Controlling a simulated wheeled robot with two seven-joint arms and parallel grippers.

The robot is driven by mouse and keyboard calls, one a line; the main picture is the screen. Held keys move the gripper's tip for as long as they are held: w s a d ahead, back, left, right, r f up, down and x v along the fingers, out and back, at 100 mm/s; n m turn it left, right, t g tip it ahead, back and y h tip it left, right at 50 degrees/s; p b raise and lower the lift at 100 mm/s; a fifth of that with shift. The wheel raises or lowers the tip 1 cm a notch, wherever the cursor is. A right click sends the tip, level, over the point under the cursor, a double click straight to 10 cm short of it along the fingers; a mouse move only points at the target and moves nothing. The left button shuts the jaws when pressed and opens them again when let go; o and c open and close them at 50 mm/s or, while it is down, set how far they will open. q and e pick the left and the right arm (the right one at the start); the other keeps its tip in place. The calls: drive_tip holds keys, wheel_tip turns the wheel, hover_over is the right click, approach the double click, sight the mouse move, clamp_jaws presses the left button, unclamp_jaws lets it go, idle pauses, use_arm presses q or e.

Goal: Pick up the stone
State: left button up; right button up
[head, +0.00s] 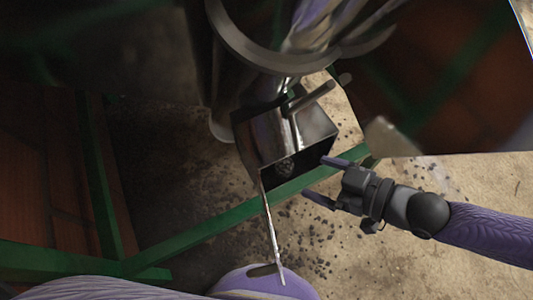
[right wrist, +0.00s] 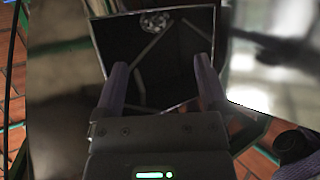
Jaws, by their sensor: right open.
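A grey, rough, rounded stone (head: 285,166) sits inside the open mouth of a metal box (head: 262,140) in the head view. In the right wrist view, the stone (right wrist: 155,22) shows at the top, deep in the dark box (right wrist: 97,40). My right gripper (head: 320,178) is open and empty, just right of the box mouth. In the right wrist view, the two purple fingers of this gripper (right wrist: 161,65) point toward the opening, apart from the stone. My left gripper is not in view.
Green frame bars (head: 215,225) run below and beside the box. A thin metal flap or rod (head: 270,230) hangs down from the box's left edge. Dark crumbs (head: 310,238) lie scattered on the floor. A large metal cylinder rim (head: 235,45) is above. Open floor lies to the right.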

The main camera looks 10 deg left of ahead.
sight(290, 166)
drive_tip(key=b+x, duration=0.1)
drive_tip(key=x, duration=0.6)
drive_tip(key=shift+w+d+f+b, duration=0.1)
drive_tip(key=shift+w+f+b, duration=0.1)
drive_tip(key=shift+f+b, duration=0.2)
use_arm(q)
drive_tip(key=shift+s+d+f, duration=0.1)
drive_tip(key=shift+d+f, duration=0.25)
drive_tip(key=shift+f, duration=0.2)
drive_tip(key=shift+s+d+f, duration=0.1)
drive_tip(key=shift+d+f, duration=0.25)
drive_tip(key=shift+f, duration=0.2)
use_arm(e)
drive_tip(key=shift+w, duration=0.1)
drive_tip(key=c, duration=1)
drive_tip(key=shift+c, duration=1.1)
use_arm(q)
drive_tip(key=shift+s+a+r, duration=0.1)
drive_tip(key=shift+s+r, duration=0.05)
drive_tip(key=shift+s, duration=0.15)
use_arm(e)
clamp_jaws()
